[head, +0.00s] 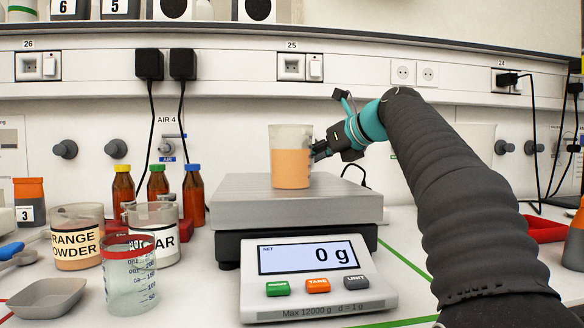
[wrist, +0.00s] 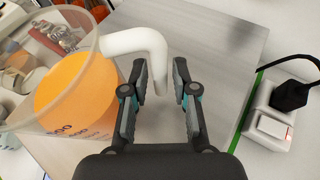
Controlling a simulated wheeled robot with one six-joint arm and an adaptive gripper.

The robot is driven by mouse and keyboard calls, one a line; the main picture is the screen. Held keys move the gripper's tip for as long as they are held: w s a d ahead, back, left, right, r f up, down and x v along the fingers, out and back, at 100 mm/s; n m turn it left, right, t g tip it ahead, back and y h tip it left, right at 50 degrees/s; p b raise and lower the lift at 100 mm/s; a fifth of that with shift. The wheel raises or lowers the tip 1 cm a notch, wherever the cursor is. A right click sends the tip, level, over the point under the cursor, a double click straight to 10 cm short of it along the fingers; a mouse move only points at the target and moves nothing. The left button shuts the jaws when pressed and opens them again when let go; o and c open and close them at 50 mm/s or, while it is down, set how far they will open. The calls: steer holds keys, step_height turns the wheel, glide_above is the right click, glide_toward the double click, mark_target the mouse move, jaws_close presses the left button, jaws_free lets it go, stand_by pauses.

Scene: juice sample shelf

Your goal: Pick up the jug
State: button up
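The jug (head: 291,158) is a clear beaker-like vessel with orange liquid in it. It appears to stand upright on the grey platform of the scale (head: 240,198). In the wrist view the jug (wrist: 78,90) is at the left, and its white curved handle (wrist: 140,42) reaches toward my gripper (wrist: 159,82). The fingers are apart, one on each side of the handle's lower end, with gaps visible on both sides. In the head view my gripper (head: 318,151) is at the jug's right side, and the handle is mostly hidden behind it.
An empty red-rimmed beaker (head: 130,275), the orange powder container (head: 77,238), a second labelled container (head: 153,233) and small brown bottles (head: 193,195) stand left of the scale. A socket box with a black plug (wrist: 275,110) lies to the right.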

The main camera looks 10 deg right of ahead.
steer(key=shift+w+a+f, duration=0.15)
steer(key=shift+w+a, duration=0.05)
steer(key=shift+w, duration=0.05)
jaws_close()
step_height(320, 180, up, 9)
steer(key=p, duration=0.5)
steer(key=shift+f, duration=0.15)
steer(key=shift+f+b, duration=0.15)
steer(key=shift+b, duration=0.15)
steer(key=shift+r, duration=0.85)
